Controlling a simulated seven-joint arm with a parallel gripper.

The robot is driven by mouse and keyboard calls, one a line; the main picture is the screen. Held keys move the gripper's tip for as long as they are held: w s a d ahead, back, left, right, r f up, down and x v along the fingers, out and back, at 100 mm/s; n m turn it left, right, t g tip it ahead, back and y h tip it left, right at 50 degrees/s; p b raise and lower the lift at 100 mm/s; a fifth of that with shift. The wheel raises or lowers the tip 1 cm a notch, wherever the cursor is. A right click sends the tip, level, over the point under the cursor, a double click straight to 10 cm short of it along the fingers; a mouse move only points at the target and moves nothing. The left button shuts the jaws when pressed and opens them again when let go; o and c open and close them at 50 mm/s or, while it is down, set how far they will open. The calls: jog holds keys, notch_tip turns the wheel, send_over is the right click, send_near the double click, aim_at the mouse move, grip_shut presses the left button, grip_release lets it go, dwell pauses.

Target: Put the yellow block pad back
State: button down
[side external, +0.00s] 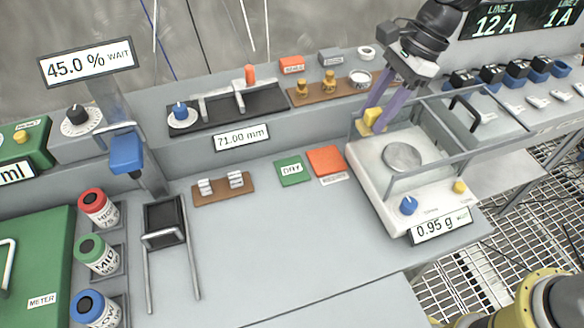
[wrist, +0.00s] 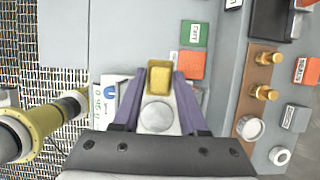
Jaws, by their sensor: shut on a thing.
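My gripper (side external: 374,122) has purple fingers shut on a yellow block (side external: 372,116), at the back left corner of the balance (side external: 362,158). In the wrist view the yellow block (wrist: 159,79) sits between the two fingertips (wrist: 160,76), with the round balance pan (wrist: 157,115) below it in the picture. The pan (side external: 402,157) is bare in the side view. The balance display (side external: 440,227) reads 0.95 g. I cannot tell how high the block is held. A green pad marked DRY (side external: 291,170) and an orange-red pad (side external: 326,162) lie left of the balance.
A wooden rack (side external: 305,92) with brass weights is on the ledge behind. A small brown rack (side external: 222,189) and a black stand (side external: 166,225) are further left. The grey bench front (side external: 290,250) is clear.

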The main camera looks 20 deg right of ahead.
jog(key=s+a+f, duration=0.2)
jog(key=a+f, duration=0.3)
jog(key=f, duration=0.1)
jog(key=w+a+f, duration=0.2)
jog(key=w+f, duration=0.1)
jog(key=w+a+f, duration=0.2)
jog(key=w+f, duration=0.1)
jog(key=w, duration=0.1)
jog(key=w+a+f, duration=0.2)
jog(key=w+f, duration=0.1)
jog(key=w, duration=0.1)
jog(key=shift+w+a+f, duration=0.2)
jog(key=shift+a+f, duration=0.05)
jog(key=shift+a, duration=0.05)
jog(key=shift+w+a+f, duration=0.1)
jog(key=shift+w+f, duration=0.05)
jog(key=shift+f, duration=1.65)
jog(key=shift+f, duration=0.1)
jog(key=shift+c, duration=2.2)
grip_release()
jog(key=shift+f, duration=0.1)
